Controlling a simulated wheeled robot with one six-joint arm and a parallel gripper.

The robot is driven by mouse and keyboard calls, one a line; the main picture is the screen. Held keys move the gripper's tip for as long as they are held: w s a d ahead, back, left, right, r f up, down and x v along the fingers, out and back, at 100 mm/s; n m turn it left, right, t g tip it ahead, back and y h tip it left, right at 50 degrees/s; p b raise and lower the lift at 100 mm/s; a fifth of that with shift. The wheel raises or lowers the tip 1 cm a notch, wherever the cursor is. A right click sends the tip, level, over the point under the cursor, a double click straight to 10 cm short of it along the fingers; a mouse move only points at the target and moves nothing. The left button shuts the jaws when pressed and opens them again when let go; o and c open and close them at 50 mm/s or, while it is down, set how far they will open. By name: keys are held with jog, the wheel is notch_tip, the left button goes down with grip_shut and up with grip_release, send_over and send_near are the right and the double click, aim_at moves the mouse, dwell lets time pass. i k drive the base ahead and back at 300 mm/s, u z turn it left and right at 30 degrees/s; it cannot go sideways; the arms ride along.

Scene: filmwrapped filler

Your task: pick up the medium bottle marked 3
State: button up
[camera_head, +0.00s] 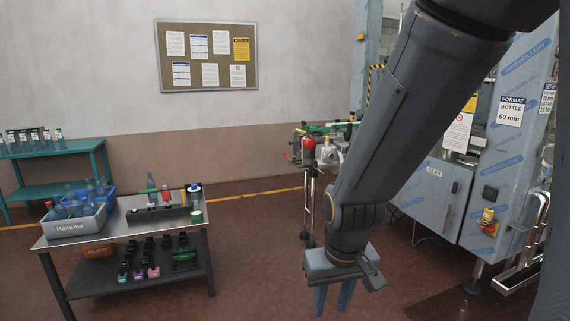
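Several clear bluish bottles stand or lie in a grey crate (72,227) labelled "Haxumo" and a blue crate (101,203) behind it, both on the left table. More bottles (35,137) with dark labels stand in a row on a teal shelf at the far left. One bottle (151,181) stands upright at the dark rack on the table. No number 3 is readable on any bottle. My arm hangs from the top right. My gripper (333,298) points down right of the table, well apart from the bottles. Its two blue-grey fingers are apart with nothing seen between them.
The metal table (125,231) also holds a dark rack (158,213) and a green roll (196,216). Its lower shelf carries an orange "REJECT" bin (98,250) and small coloured parts. A wrapped machine (440,200) stands at right. Floor between table and my gripper is clear.

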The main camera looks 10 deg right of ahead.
aim_at(151, 183)
jog(key=i, duration=6.3)
jog(key=z, duration=1.4)
jog(key=k, duration=0.2)
jog(key=z, duration=0.35)
